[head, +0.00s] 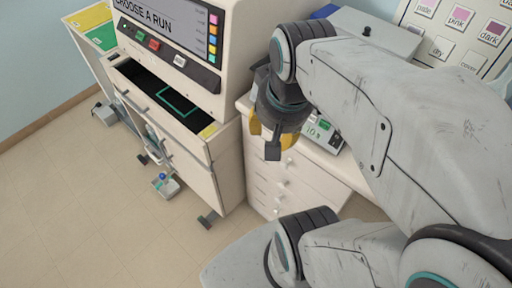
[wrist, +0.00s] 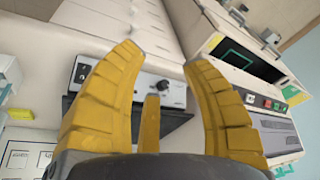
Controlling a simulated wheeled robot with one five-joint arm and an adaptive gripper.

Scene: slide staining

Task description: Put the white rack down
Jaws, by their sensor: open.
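My gripper (head: 271,137) hangs in front of the drawer unit, below the counter top in the head view. Its yellow fingers stand apart in the wrist view (wrist: 163,60), with nothing between them. I cannot make out a white rack for certain in either view. A small pale tray-like thing (head: 165,189) with a blue part sits low by the machine's cabinet, well left of my gripper. It is too small to identify.
The staining machine (head: 170,50) reads "CHOOSE A RUN" above a black deck with a teal outline (head: 178,102). A drawer unit (head: 262,185) stands right of it. A device with a green display (head: 322,131) sits behind my gripper. The floor (head: 70,210) at left is clear.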

